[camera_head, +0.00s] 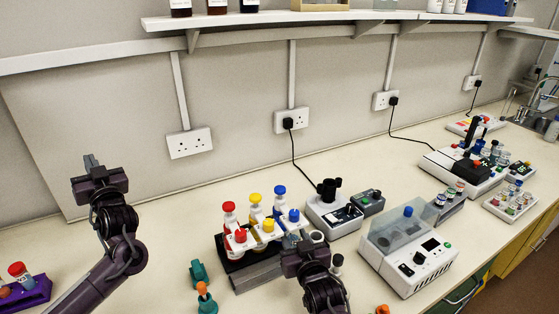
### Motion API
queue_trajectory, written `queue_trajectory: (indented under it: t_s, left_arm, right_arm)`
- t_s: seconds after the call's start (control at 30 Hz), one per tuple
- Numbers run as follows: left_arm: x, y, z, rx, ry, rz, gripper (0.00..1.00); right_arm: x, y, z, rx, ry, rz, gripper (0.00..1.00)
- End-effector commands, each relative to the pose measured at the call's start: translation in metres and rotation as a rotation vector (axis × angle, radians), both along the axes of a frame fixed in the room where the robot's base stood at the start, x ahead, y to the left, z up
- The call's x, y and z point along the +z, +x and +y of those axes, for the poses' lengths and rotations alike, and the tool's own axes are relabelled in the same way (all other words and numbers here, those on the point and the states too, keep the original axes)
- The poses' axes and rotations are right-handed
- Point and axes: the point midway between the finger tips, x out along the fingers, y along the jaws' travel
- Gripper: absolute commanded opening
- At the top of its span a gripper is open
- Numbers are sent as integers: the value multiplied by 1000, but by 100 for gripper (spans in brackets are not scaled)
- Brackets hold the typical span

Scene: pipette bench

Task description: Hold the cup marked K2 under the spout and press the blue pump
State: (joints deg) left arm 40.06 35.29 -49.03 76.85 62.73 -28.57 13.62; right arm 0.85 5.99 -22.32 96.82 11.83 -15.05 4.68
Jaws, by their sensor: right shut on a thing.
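A dispenser (257,276) stands at the middle of the bench, with red, yellow and blue tops in a back row and a front row. The front blue top (293,215) is at its right end, and the back blue top (280,190) stands behind it. My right gripper (303,246) is at the dispenser's right front, shut on a small cup whose pale rim (317,236) shows just behind the jaws. The jaws hide most of the cup, and no K2 mark is readable. The spout is not clearly visible. My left gripper (93,166) is raised at the left, apart from everything; its jaw gap is unclear.
A small dark-knobbed thing (337,262) stands right of my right gripper. Teal (198,272) and orange-topped (205,298) items stand in front of the dispenser. A white machine (410,262) is to the right. A purple rack (28,292) is at far left.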

Motion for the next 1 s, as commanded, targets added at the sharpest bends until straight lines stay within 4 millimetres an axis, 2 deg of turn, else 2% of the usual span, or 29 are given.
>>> queue_trajectory:
  t_s: [0.03,0.1,0.2,0.27,0.43,0.57,0.6,0.7,0.83,0.9,1.0]
  left_arm:
    - [-5,15,-19,-44,-150,-11,0]
    - [-14,32,-46,-94,-367,-23,0]
    - [-25,52,-88,-143,-672,-31,0]
    - [-30,61,-117,-157,-851,-30,0]
    - [-38,71,-208,-137,-1330,-7,0]
    - [-36,63,-282,-50,-1653,31,0]
    - [-34,58,-305,-12,-1739,44,0]
    - [-28,41,-357,100,-1921,81,0]
    - [-18,16,-409,246,-2069,118,0]
    - [-13,4,-427,310,-2115,129,0]
    - [-9,-8,-444,375,-2155,137,0]
  right_arm:
    - [0,0,0,0,0,0,16]
    - [0,0,0,0,0,0,16]
    - [0,0,0,0,0,0,16]
    - [0,0,0,0,0,0,16]
    - [0,0,0,0,0,0,16]
    - [0,0,0,0,0,0,16]
    - [0,0,0,0,0,0,16]
    - [0,0,0,0,0,0,16]
    - [0,0,0,0,0,0,16]
    - [0,0,0,0,0,0,16]
    - [0,0,0,0,0,0,16]
